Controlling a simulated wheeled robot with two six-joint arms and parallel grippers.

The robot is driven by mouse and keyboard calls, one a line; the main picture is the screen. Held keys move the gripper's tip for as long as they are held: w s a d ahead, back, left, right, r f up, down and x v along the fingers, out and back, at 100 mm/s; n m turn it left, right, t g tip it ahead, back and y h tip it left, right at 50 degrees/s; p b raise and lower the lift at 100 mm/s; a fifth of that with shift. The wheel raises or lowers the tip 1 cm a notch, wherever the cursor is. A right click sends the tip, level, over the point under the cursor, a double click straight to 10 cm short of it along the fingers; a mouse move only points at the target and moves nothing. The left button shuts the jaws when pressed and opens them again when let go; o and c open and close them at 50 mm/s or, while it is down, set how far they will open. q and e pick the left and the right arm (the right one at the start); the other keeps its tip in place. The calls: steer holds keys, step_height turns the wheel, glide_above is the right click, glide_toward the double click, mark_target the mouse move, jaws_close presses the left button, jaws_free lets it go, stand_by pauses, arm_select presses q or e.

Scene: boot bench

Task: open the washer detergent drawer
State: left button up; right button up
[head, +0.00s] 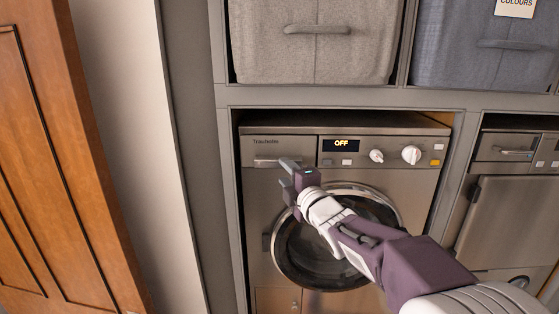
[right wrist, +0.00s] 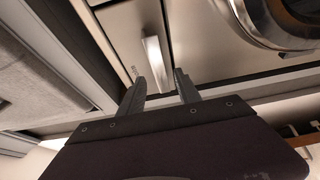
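The washer (head: 255,200) is a brushed-metal front loader in a grey cabinet bay. Its detergent drawer (head: 258,146) is at the top left of its front and looks flush and shut. The drawer's bar handle shows in the head view (head: 264,161) and as a bright bar in the right wrist view (right wrist: 153,55). My right gripper (head: 286,174) is at the handle's right end, partly covering it. In the right wrist view the fingers (right wrist: 160,80) are apart, with the handle's near end between them in the picture; I cannot tell whether they touch it. My left gripper is not in view.
The round washer door (head: 283,252) is shut below my right arm. The display (head: 341,145) reads OFF, beside two knobs. Fabric bins (head: 312,55) sit on the shelf above. Another appliance (head: 510,215) stands right. A wooden door (head: 60,170) is at the left.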

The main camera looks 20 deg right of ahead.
mark_target(278, 167)
steer(key=w+p, duration=0.2)
steer(key=w, duration=0.2)
steer(key=shift+w+a, duration=0.15)
steer(key=shift+w, duration=0.2)
steer(key=shift+s, duration=0.15)
steer(key=shift+c, duration=0.7)
jaws_close()
steer(key=shift+f, duration=0.3)
